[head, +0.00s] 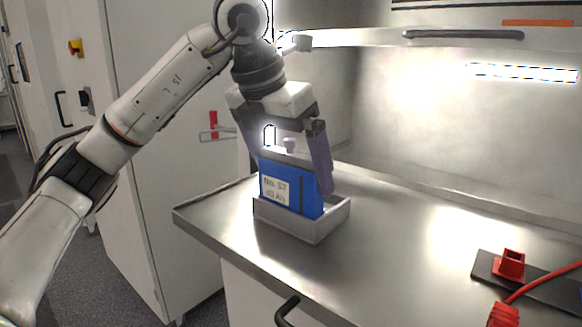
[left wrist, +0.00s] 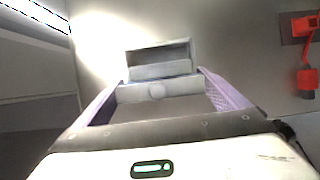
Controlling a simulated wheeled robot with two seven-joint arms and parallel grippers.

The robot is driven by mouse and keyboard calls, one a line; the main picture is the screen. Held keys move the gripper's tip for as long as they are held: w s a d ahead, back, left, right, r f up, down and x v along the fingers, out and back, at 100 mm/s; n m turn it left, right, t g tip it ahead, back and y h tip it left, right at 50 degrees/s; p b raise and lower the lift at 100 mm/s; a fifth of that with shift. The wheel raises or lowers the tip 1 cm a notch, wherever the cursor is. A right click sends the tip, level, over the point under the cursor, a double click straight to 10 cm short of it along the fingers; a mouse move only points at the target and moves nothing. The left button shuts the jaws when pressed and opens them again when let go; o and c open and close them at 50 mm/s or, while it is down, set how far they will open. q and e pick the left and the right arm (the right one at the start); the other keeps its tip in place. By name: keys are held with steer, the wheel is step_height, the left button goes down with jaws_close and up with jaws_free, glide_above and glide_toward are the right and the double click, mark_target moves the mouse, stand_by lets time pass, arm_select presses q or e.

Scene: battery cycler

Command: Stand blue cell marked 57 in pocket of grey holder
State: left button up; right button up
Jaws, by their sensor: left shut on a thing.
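The blue cell (head: 290,190) has a white label reading No. 57 and a grey top with a round terminal. It stands roughly upright at the grey holder (head: 318,231), its lower edge hidden behind the holder's front wall. Whether its base touches the holder floor cannot be seen. My left gripper (head: 291,172) reaches down from above and is shut on the cell, with a purple finger on each side. In the left wrist view the cell's grey top (left wrist: 180,90) lies between the fingers, with part of the holder (left wrist: 160,69) beyond. My right gripper is not in view.
The holder sits on a steel bench (head: 400,240) near its left corner. A red socket (head: 510,263) on a dark plate, with a red connector (head: 503,315) and cable, is at the right. The bench between is clear. A white cabinet (head: 170,180) stands left.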

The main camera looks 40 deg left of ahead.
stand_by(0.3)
arm_select(q)
steer(key=shift+f+b, duration=0.4)
steer(key=shift+f, duration=0.1)
steer(key=shift+f, duration=0.3)
stand_by(0.3)
steer(key=o, duration=1.1)
steer(key=shift+f, duration=0.1)
